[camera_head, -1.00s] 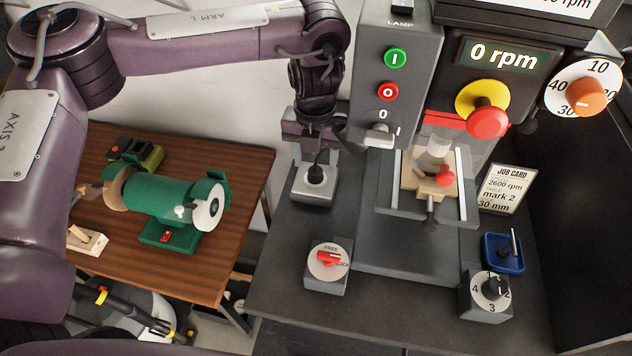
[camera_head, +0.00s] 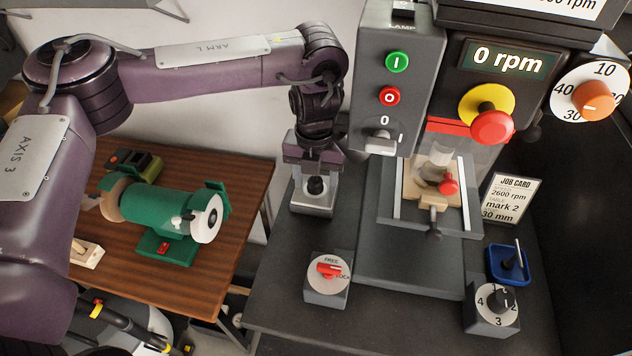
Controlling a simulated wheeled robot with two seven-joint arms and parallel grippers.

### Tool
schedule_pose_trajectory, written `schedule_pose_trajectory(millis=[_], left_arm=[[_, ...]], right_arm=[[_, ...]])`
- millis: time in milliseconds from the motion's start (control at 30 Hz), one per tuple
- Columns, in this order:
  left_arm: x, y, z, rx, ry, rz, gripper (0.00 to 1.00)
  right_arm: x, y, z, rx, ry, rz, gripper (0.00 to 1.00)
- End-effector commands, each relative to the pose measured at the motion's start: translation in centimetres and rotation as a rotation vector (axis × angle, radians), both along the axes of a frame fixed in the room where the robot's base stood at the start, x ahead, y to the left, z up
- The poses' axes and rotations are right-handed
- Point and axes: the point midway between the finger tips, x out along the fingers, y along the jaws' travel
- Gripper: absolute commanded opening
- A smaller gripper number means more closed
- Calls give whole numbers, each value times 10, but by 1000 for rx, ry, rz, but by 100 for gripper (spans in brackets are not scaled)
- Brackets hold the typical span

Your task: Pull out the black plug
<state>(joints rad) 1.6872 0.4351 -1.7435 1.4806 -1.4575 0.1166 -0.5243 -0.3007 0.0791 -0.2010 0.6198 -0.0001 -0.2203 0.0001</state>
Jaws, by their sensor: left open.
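The black plug (camera_head: 316,185) stands upright in the top of a small grey socket box (camera_head: 314,208) at the back left of the dark bench. My left gripper (camera_head: 316,176) points down over the box, with its jaws open around or just above the plug. I cannot tell whether the fingers touch the plug. The plug's upper part and its cable are mostly hidden behind the gripper. My right gripper is not in view.
The drill press with its grey switch column (camera_head: 392,75) stands close to the right of my left gripper. A box with a red FREE/LOCK knob (camera_head: 328,270) sits in front. A wooden table (camera_head: 200,262) with a green grinder (camera_head: 160,208) is at left.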

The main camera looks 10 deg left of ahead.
Motion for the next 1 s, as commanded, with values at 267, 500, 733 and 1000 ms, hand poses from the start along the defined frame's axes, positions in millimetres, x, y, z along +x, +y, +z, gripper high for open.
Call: schedule_pose_trajectory(millis=[267,500,733,1000], left_arm=[[0,0,0,0,0,0,54],[0,0,0,0,0,0,54],[0,0,1,0,-1,0,54],[0,0,0,0,-1,0,48]], right_arm=[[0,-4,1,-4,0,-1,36],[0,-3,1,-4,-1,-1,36],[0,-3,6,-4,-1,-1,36],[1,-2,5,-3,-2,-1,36]])
